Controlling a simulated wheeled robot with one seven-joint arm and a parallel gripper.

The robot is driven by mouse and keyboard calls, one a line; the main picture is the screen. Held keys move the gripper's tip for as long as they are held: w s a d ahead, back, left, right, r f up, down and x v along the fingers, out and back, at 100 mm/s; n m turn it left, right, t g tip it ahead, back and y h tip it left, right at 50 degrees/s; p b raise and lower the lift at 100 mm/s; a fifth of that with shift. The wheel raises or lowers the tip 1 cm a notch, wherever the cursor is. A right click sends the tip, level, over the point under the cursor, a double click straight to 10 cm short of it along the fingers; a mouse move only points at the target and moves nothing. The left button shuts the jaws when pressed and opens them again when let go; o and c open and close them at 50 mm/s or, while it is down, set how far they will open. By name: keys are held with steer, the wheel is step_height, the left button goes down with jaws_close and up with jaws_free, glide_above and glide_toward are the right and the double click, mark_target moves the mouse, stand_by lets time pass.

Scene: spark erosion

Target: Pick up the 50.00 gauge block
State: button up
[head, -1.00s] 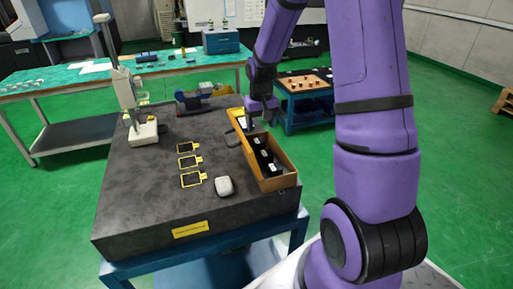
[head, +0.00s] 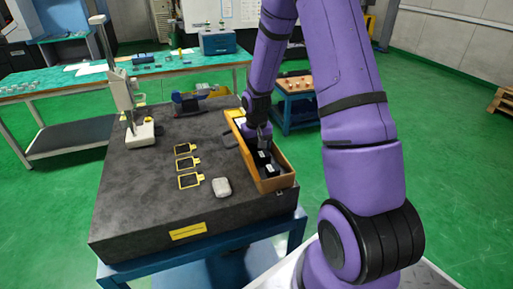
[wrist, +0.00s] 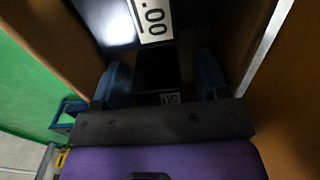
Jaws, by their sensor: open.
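A wooden case (head: 285,183) on the granite plate holds dark blocks with white labels. The blocks in its near part (head: 264,161) show in the head view, too small to read. In the wrist view a dark block with a white label (wrist: 153,18) lies ahead of my gripper (wrist: 163,78); the label is cut off by the frame and shows digits ending in "00". I cannot tell its full size marking. My gripper (head: 261,138) is over or inside the middle of the case, with its fingers apart. A dark surface with a small code patch (wrist: 169,98) shows between the fingers.
The case walls (wrist: 265,45) stand close to both sides of my gripper. Left of the case on the plate (head: 135,195) are several yellow-framed pieces (head: 189,180), a pale rounded object (head: 221,187) and a measuring stand (head: 140,132). The plate's front left is clear.

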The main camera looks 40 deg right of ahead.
jaws_close()
steer(key=shift+r, duration=0.1)
